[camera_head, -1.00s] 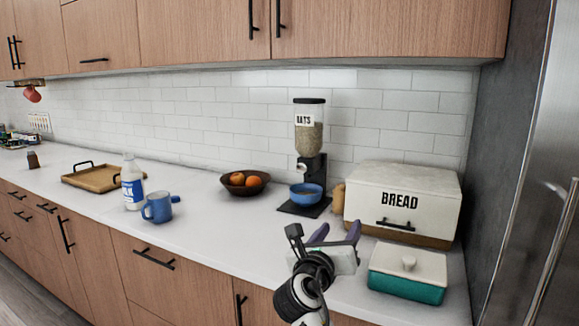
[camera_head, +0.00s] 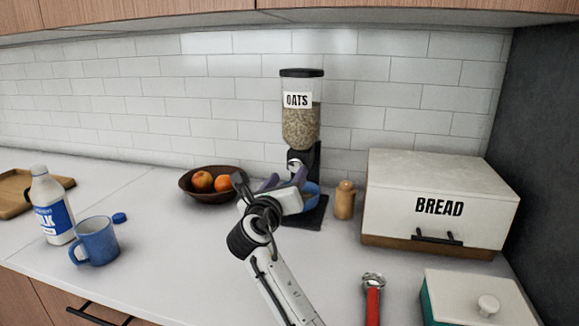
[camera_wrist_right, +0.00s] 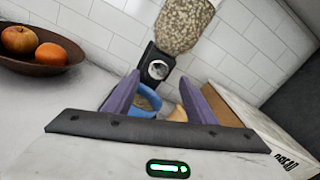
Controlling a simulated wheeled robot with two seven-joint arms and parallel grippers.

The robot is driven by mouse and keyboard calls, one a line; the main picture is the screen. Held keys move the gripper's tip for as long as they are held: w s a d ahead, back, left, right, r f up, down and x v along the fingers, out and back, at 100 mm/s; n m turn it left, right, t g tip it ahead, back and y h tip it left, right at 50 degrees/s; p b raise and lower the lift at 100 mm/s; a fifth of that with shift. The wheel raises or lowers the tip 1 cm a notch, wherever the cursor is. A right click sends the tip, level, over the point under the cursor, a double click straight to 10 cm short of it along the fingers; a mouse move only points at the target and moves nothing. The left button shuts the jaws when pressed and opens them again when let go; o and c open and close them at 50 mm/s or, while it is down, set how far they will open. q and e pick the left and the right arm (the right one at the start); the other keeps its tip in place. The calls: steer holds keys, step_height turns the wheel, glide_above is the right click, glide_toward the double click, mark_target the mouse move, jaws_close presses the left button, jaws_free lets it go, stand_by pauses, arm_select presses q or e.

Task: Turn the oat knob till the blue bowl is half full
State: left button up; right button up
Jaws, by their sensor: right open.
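The oat dispenser (camera_head: 300,125) stands against the tiled wall, its clear hopper labelled OATS and partly filled. Its round silver knob (camera_wrist_right: 157,69) faces me; in the head view the knob (camera_head: 293,163) shows just above my right gripper. The blue bowl (camera_head: 312,196) sits under the spout on the black base, partly hidden by the gripper. The bowl also shows between the fingers in the right wrist view (camera_wrist_right: 147,99); its fill level is unclear. My right gripper (camera_head: 287,181) is open and empty, in front of the bowl and pointing at the knob. My left gripper is out of view.
A brown fruit bowl (camera_head: 208,193) stands left of the dispenser, a wooden shaker (camera_head: 344,200) and bread box (camera_head: 440,200) right. A blue mug (camera_head: 96,241), milk bottle (camera_head: 51,207) and blue cap (camera_head: 119,218) are left. A red-handled tool (camera_head: 373,298) lies in front.

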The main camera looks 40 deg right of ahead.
mark_target(295, 165)
steer(key=x, duration=0.4)
steer(key=shift+w+d, duration=0.5)
steer(key=shift+w+d+f, duration=0.1)
steer(key=shift+w+d, duration=0.15)
steer(key=shift+w, duration=0.05)
steer(key=c, duration=0.8)
steer(key=shift+c, duration=1.2)
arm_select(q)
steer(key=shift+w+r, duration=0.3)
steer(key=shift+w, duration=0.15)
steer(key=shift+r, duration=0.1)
